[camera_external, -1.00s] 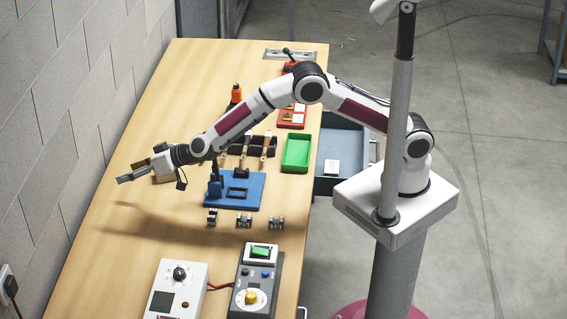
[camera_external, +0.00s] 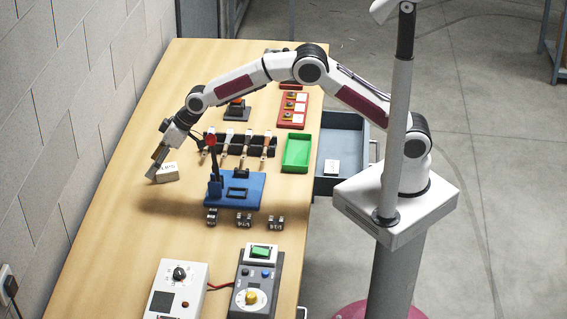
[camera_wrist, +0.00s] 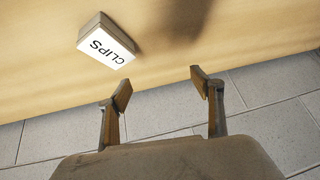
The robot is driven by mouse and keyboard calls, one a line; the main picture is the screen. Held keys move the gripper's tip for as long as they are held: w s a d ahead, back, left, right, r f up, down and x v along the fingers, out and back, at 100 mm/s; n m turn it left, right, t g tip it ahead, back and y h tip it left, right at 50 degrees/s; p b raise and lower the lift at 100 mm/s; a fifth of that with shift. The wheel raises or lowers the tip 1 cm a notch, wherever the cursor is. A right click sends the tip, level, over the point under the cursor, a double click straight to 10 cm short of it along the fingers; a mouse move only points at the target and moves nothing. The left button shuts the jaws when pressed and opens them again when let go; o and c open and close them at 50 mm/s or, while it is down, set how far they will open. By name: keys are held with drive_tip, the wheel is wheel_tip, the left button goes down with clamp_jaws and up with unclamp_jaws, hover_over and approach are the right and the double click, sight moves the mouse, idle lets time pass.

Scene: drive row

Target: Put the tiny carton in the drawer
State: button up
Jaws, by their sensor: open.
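A tiny carton (camera_external: 168,173) with a white top marked CLIPS rests on the wooden table near its left edge. In the wrist view the carton (camera_wrist: 106,42) lies beyond and left of the fingertips, apart from them. My gripper (camera_external: 156,164) points down near the carton's left side in the external view. In the wrist view my gripper (camera_wrist: 160,88) is open, with nothing between its fingers. A grey drawer (camera_external: 325,187) is pulled out at the table's right side, and a small white box (camera_external: 332,167) sits in it.
A blue base with a red-knobbed lever (camera_external: 250,200) stands right of the carton. A rack of several levers (camera_external: 240,143), a green tray (camera_external: 297,152) and a red panel (camera_external: 293,110) lie between carton and drawer. Control boxes (camera_external: 180,290) stand in front. A block wall borders the left.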

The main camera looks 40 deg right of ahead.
sight(167, 168)
drive_tip(key=d, duration=0.2)
drive_tip(key=d+h, duration=0.1)
drive_tip(key=d, duration=0.1)
drive_tip(key=w+d+h, duration=0.1)
drive_tip(key=d, duration=0.1)
drive_tip(key=shift+w+d+f, duration=0.1)
drive_tip(key=shift+d+f, duration=0.1)
drive_tip(key=shift+d, duration=0.1)
drive_tip(key=shift+d+m+g+h, duration=0.3)
drive_tip(key=shift+d+h, duration=0.2)
drive_tip(key=shift+d, duration=0.05)
drive_tip(key=shift+x, duration=1.3)
drive_tip(key=shift+f, duration=0.1)
drive_tip(key=shift+x, duration=2.5)
drive_tip(key=shift+w+a, duration=0.1)
drive_tip(key=shift+w, duration=0.05)
